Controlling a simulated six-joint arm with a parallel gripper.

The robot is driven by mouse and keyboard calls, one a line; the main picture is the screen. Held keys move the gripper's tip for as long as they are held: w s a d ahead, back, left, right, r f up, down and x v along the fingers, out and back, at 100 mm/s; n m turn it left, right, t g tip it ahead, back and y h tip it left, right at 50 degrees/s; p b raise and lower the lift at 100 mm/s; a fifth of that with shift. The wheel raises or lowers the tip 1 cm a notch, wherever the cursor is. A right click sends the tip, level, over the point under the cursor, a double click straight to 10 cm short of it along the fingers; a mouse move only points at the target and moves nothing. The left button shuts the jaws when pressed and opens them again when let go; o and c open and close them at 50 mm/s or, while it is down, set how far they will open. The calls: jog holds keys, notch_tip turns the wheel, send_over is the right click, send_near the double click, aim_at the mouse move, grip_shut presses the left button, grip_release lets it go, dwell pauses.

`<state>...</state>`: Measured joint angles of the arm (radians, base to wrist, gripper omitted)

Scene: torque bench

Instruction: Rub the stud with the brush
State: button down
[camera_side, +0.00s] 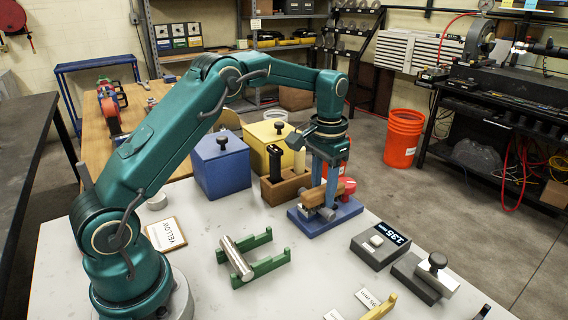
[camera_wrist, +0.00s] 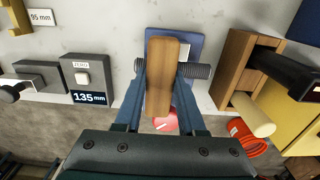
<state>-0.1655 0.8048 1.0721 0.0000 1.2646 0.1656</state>
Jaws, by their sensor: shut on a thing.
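My gripper (camera_side: 322,192) is shut on the brush (camera_side: 337,190), a wooden block that also shows between the two fingers in the wrist view (camera_wrist: 162,78). The stud (camera_wrist: 197,71) is a dark threaded rod lying level over a blue base (camera_wrist: 190,44). In the wrist view the brush lies across the stud's middle, and a stretch of thread shows on each side. The bristles are hidden under the wood, so contact with the thread cannot be seen. In the side view the blue base (camera_side: 346,212) is under the fingers, which hide most of the stud.
A wooden holder (camera_side: 285,189) with a black-handled tool stands close behind the base. Blue (camera_side: 220,168) and yellow (camera_side: 268,140) boxes stand farther back. A 135 mm display box (camera_side: 380,246) is at right. A green cradle (camera_side: 262,265) holds a metal rod.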

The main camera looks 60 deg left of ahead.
jog(key=shift+d, duration=0.8)
jog(key=shift+a+r, duration=0.1)
jog(key=shift+r, duration=4)
